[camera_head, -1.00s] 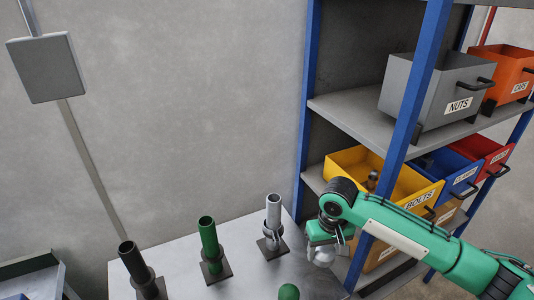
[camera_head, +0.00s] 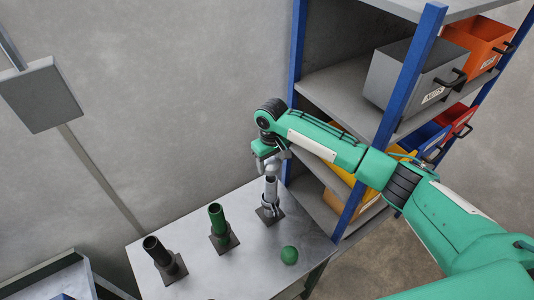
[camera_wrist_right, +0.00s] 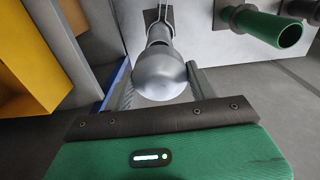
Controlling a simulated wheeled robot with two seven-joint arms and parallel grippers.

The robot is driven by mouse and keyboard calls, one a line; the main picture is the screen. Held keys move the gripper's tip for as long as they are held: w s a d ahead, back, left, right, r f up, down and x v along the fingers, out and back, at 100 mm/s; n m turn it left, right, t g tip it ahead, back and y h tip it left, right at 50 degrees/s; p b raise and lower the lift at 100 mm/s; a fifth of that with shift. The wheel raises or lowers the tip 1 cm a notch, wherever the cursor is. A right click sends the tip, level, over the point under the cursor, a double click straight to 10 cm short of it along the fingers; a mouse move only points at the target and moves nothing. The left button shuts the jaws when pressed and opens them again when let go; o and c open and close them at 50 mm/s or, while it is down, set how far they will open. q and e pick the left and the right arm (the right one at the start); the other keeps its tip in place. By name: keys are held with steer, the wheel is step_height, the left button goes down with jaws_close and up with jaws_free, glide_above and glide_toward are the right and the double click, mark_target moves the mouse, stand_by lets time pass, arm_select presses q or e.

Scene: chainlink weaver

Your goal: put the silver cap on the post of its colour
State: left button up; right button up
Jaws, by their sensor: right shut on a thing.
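My right gripper (camera_head: 271,158) is shut on the silver cap (camera_wrist_right: 160,76), a rounded shiny piece between its two fingers in the wrist view. The gripper is over the silver post (camera_head: 270,190), at the back right of the grey table. In the wrist view the silver post (camera_wrist_right: 158,34) shows directly behind the cap, roughly in line with it. I cannot tell whether cap and post touch. The green post (camera_head: 217,222) stands in the middle and the black post (camera_head: 158,252) at the left. My left gripper is not in view.
A green cap (camera_head: 289,255) lies on the grey table (camera_head: 200,275) in front of the silver post. A blue-framed shelf (camera_head: 343,80) with coloured bins stands close at the right. The grey wall is behind.

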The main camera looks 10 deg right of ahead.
mark_target(271, 178)
steer(key=shift+s+d+f+b, duration=0.1)
steer(key=shift+f+b, duration=0.5)
steer(key=shift+f, duration=0.15)
step_height(271, 178, down, 5)
steer(key=b, duration=0.5)
steer(key=shift+f+b, duration=0.15)
steer(key=shift+b, duration=0.15)
steer(key=shift+r+p, duration=0.45)
steer(key=shift+p, duration=0.2)
steer(key=shift+f, duration=0.15)
steer(key=o, duration=1.1)
